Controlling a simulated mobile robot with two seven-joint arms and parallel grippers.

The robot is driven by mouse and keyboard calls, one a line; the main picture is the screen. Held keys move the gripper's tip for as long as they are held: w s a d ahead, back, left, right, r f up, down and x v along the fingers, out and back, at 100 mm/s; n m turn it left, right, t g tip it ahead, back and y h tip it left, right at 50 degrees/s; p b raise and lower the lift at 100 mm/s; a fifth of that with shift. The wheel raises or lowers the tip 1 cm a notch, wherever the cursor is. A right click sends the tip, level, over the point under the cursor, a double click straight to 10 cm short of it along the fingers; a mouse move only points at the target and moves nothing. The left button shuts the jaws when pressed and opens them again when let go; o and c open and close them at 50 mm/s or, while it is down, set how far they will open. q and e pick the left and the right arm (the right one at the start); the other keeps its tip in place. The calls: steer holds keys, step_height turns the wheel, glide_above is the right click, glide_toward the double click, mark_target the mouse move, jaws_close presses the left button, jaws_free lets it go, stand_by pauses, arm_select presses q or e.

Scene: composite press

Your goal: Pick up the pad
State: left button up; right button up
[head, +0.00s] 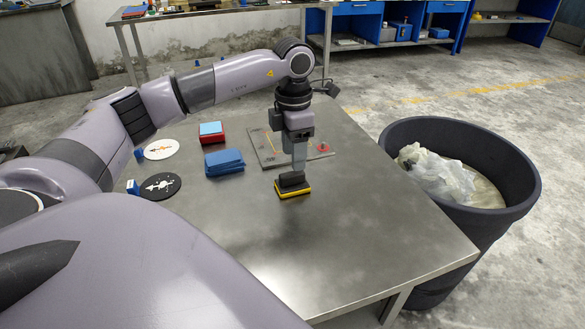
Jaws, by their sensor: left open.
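My left gripper (298,168) points straight down over the metal table. It is open. A small dark block on a yellow base, which looks like the pad (293,187), lies on the table directly under the fingertips. The fingertips are at or just above its top; I cannot tell whether they touch it or are around part of it. My right gripper is not in view.
A blue block (224,162) and a red-and-blue block (212,133) lie to the left. A white disc (161,149) and black disc (160,187) are farther left. A grey plate (268,150) lies behind. A dark bin (515,205) stands right. The table's (370,220) front right is clear.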

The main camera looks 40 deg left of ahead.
mark_target(292, 173)
arm_select(q)
steer(key=f, duration=0.4)
steer(key=f+b, duration=0.1)
steer(key=f, duration=0.2)
steer(key=shift+a, duration=0.3)
steer(key=shift+r, duration=0.1)
jaws_close()
